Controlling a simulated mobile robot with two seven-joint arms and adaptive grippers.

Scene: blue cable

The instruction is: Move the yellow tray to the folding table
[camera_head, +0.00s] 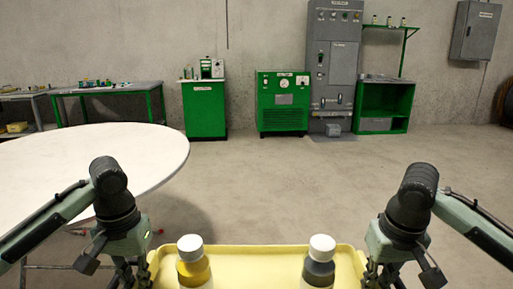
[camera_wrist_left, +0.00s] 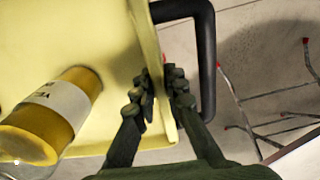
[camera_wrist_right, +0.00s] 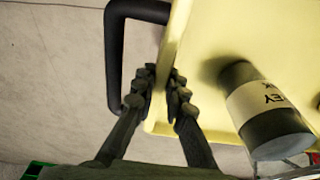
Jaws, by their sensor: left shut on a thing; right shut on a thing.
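The yellow tray (camera_head: 258,257) is at the bottom of the head view, between my two arms, with a yellow bottle (camera_head: 194,265) and a dark grey bottle (camera_head: 319,264), both white-capped, standing on it. My left gripper (camera_wrist_left: 160,85) is shut on the tray's edge beside its black handle (camera_wrist_left: 208,60). My right gripper (camera_wrist_right: 168,82) is shut on the opposite edge beside the other black handle (camera_wrist_right: 113,55). The fingertips are partly cut off in the head view. The round white folding table (camera_head: 90,165) is at the left, beyond my left arm.
The folding table's thin legs (camera_wrist_left: 265,125) show in the left wrist view. Green workbenches (camera_head: 110,88), a green cabinet (camera_head: 204,108), a green machine (camera_head: 284,102) and a grey panel (camera_head: 333,65) stand along the back wall. The concrete floor (camera_head: 290,185) ahead and right is clear.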

